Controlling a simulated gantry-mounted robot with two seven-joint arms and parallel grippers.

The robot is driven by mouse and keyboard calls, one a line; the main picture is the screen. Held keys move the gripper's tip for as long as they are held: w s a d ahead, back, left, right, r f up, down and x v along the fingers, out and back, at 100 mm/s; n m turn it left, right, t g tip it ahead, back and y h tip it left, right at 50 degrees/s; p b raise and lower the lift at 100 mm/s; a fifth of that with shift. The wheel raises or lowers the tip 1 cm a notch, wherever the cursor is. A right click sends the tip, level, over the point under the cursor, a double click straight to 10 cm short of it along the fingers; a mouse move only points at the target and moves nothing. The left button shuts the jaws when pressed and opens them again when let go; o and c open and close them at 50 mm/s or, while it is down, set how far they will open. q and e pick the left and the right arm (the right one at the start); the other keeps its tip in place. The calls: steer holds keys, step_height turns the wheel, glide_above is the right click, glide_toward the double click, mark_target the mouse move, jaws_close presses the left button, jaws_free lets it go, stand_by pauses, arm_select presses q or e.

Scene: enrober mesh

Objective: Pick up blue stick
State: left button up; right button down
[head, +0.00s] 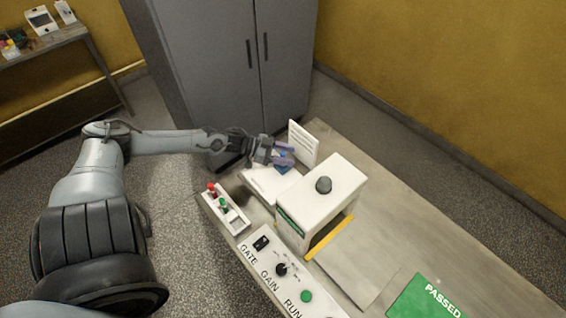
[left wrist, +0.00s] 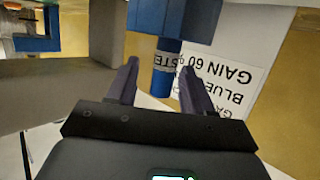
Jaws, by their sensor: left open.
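The blue stick (head: 283,161) is at the white platform (head: 262,186) beside the machine, partly hidden by my left gripper in the head view. In the left wrist view the blue stick (left wrist: 164,82) shows a wide blue end and a narrower shaft with a grey lettered band. My left gripper (head: 285,155) is open, its purple fingers pointing at the stick. In the left wrist view the fingertips (left wrist: 160,68) appear on either side of the shaft, with gaps visible. Whether the stick lies fully between them in depth is unclear. My right gripper is not in view.
A white printed card (head: 304,143) stands close behind the stick. A white box machine (head: 338,178) with a dark knob is to the right. A tray (head: 239,224) holds red and green items. A control panel (head: 268,262) is in front. The table's right side is mostly clear.

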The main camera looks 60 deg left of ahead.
arm_select(q)
steer(key=shift+w+d+f, duration=0.1)
steer(key=shift+w+d, duration=0.1)
steer(key=shift+w, duration=0.05)
steer(key=shift+c, duration=0.5)
jaws_close()
